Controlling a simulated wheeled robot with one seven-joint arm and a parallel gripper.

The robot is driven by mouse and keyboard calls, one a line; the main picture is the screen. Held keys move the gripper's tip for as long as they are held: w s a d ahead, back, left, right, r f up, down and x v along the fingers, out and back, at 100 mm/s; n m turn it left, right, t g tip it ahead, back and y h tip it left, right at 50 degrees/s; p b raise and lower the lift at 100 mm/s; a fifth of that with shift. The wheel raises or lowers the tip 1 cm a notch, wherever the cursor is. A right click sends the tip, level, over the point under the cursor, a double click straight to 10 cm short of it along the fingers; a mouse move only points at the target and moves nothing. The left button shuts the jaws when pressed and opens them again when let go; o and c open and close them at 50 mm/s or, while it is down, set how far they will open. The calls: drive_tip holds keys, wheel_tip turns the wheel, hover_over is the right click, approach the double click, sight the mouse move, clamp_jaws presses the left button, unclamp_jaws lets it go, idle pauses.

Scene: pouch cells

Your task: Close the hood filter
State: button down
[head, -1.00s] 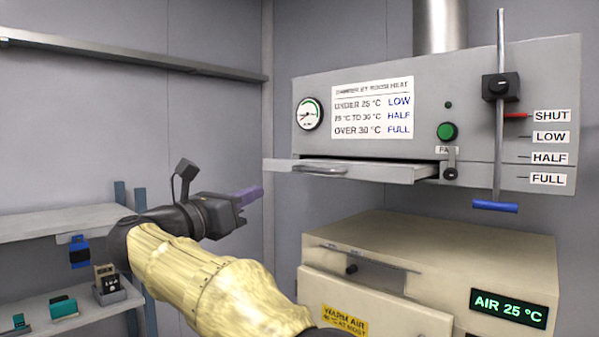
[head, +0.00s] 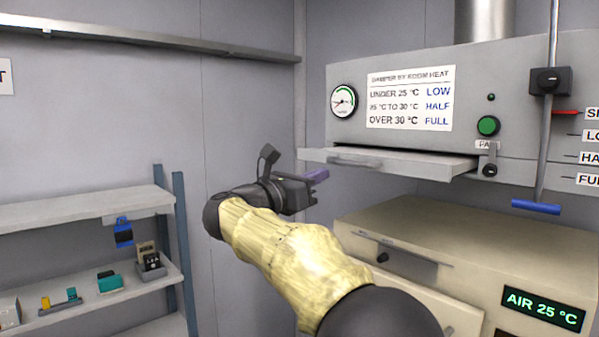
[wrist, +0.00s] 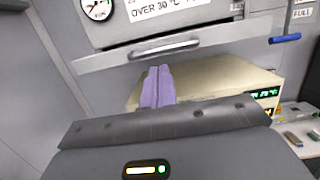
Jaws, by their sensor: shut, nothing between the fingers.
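The hood filter is a flat grey drawer (head: 415,163) that sticks out of the hood's front, with a bar handle (head: 355,162) on its front edge. The drawer also shows across the top of the wrist view, with its handle (wrist: 163,47) in the middle. My gripper (head: 318,175) has purple fingers, pressed together and empty. In the head view it is just below and near the left end of the drawer front. In the wrist view the fingertips (wrist: 158,70) point at the drawer just below the handle, seemingly apart from it.
The grey hood (head: 400,75) carries a gauge (head: 343,101), a green button (head: 488,126) and a damper rod with a blue handle (head: 536,207). A beige warm-air cabinet (head: 450,235) stands below the drawer. Shelves (head: 90,215) with small items are at the left.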

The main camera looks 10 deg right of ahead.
sight(344, 164)
drive_tip(key=p+x, duration=0.3)
drive_tip(key=x, duration=0.2)
drive_tip(key=shift+w+d+r, duration=0.1)
drive_tip(key=shift+w+d, duration=0.05)
drive_tip(key=shift+d, duration=0.1)
drive_tip(key=shift+w+d, duration=0.1)
drive_tip(key=shift+w, duration=0.05)
drive_tip(key=f+x, duration=0.1)
drive_tip(key=x, duration=0.4)
drive_tip(key=f+b+x, duration=0.1)
drive_tip(key=x, duration=0.4)
drive_tip(key=f+x, duration=0.1)
drive_tip(key=x, duration=0.4)
drive_tip(key=shift+d+b, duration=0.3)
drive_tip(key=shift+d, duration=0.15)
drive_tip(key=shift+r, duration=0.15)
